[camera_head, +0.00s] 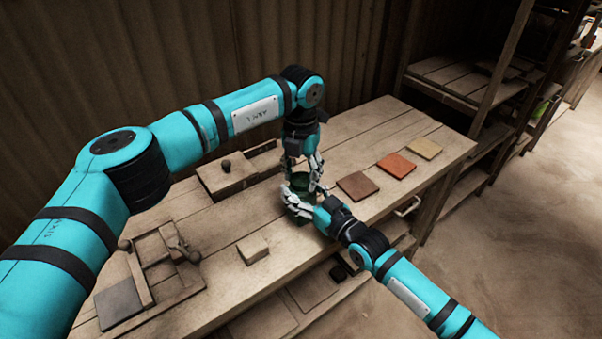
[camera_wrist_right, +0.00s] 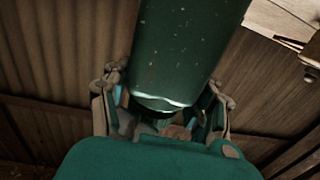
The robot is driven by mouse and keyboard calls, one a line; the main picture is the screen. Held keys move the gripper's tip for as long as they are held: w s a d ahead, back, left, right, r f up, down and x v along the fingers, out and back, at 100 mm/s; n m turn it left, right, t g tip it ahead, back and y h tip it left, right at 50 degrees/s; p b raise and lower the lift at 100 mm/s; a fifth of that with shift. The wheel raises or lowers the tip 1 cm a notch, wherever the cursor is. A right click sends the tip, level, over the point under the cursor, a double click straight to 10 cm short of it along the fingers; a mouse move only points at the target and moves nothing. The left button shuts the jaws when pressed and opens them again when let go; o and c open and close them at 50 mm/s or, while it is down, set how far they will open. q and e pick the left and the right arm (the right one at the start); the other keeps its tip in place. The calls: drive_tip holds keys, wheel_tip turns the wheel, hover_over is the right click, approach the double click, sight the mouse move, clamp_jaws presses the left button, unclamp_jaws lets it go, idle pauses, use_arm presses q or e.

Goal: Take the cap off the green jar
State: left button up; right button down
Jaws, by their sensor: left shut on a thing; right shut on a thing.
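The green jar (camera_head: 299,184) is at the middle of the bench, mostly hidden behind both hands. In the right wrist view the jar (camera_wrist_right: 190,45) is a dark green, speckled cylinder with a pale edge line at its end. My left gripper (camera_head: 315,180) comes down from above and is shut at the jar's top, on the cap. My right gripper (camera_head: 297,200) comes in from the front right and is shut around the jar's body; its fingers (camera_wrist_right: 168,95) show on both sides of it. The cap's edges are hidden, so I cannot tell whether it is loose.
Brown (camera_head: 358,186), orange (camera_head: 396,165) and tan (camera_head: 425,148) tiles lie right of the hands. A pale block (camera_head: 252,249) lies in front. A wooden press frame (camera_head: 165,262) is at left, a wooden box with a knob (camera_head: 226,178) behind. Shelves (camera_head: 470,80) stand beyond the bench.

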use_arm(q)
drive_tip(key=n, duration=1.5)
drive_tip(key=shift+r+n, duration=0.1)
drive_tip(key=shift+n, duration=0.2)
drive_tip(key=n, duration=0.5)
drive_tip(key=shift+r, duration=0.2)
drive_tip(key=shift+r, duration=0.9)
